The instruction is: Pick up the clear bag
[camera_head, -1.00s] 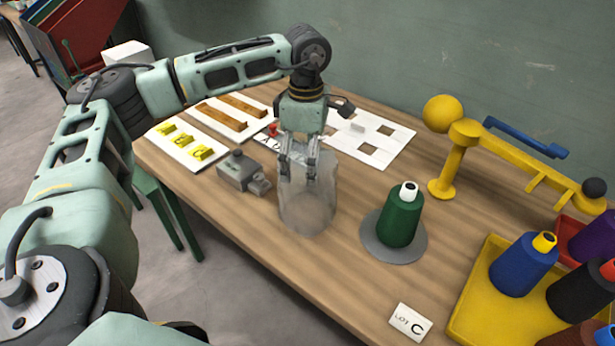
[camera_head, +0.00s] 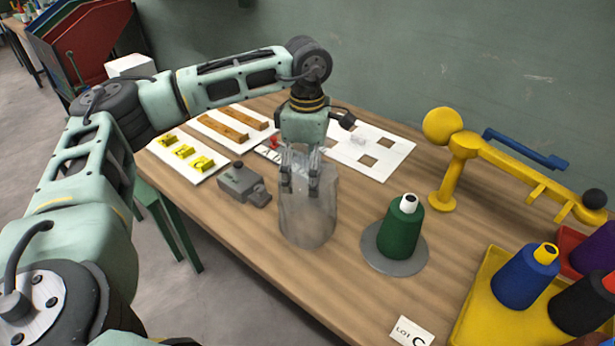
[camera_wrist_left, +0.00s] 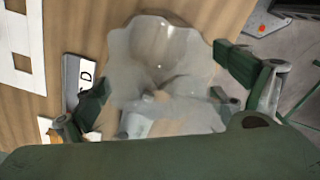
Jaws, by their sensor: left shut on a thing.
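The clear bag (camera_head: 308,222) is a see-through greyish sack near the middle of the wooden table (camera_head: 260,237). My left gripper (camera_head: 301,187) points down at its upper part, with the fingers overlapping the bag. The gripper is shut on the bag. In the left wrist view the bag (camera_wrist_left: 160,65) spreads between the two dark fingers. I cannot tell whether the bag's base touches the table. My right gripper does not show.
A green thread cone (camera_head: 402,230) on a grey disc stands close to the right of the bag. A grey metal block (camera_head: 240,185) lies to the left. A yellow stand (camera_head: 462,165) and a yellow tray (camera_head: 480,325) with cones are at right. White boards lie behind.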

